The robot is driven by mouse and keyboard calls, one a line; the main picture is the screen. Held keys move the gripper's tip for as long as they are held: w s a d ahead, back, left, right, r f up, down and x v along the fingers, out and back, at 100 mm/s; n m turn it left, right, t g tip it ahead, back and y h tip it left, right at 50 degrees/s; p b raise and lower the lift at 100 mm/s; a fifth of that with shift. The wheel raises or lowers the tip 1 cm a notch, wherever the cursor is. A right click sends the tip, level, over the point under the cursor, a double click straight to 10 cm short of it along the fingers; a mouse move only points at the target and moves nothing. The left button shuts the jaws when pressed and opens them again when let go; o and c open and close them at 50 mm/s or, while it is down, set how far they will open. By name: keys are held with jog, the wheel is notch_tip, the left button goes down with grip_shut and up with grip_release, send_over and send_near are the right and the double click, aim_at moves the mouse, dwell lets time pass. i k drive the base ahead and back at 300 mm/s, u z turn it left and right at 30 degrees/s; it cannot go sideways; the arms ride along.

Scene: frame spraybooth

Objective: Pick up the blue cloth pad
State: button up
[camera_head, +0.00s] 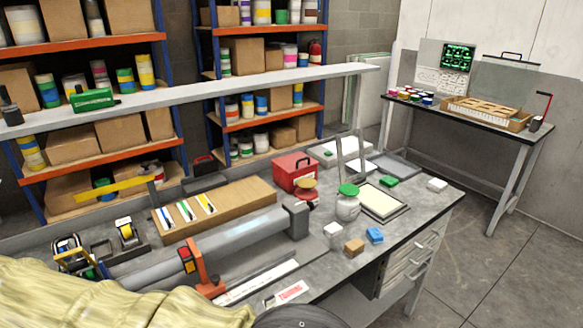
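The blue cloth pad (375,236) is a small blue block-like thing lying on the grey workbench top (335,270), near its front right edge. It is fully visible, with nothing on top of it. A tan block (354,246) lies just to its left, apart from it. My gripper is not clearly visible in this view. A dark rounded shape at the bottom edge is cut off, and I cannot tell what it is.
A white block (333,229), a green-lidded jar (348,204) and a framed panel (384,200) stand near the pad. A long grey tube with an orange clamp (206,275) lies left. Yellowish fabric (110,300) fills the lower left. Bench space right of the pad is clear.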

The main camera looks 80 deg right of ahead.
aim_at(374, 234)
jog(key=u, duration=0.1)
jog(key=k, duration=1)
jog(key=z, duration=1.25)
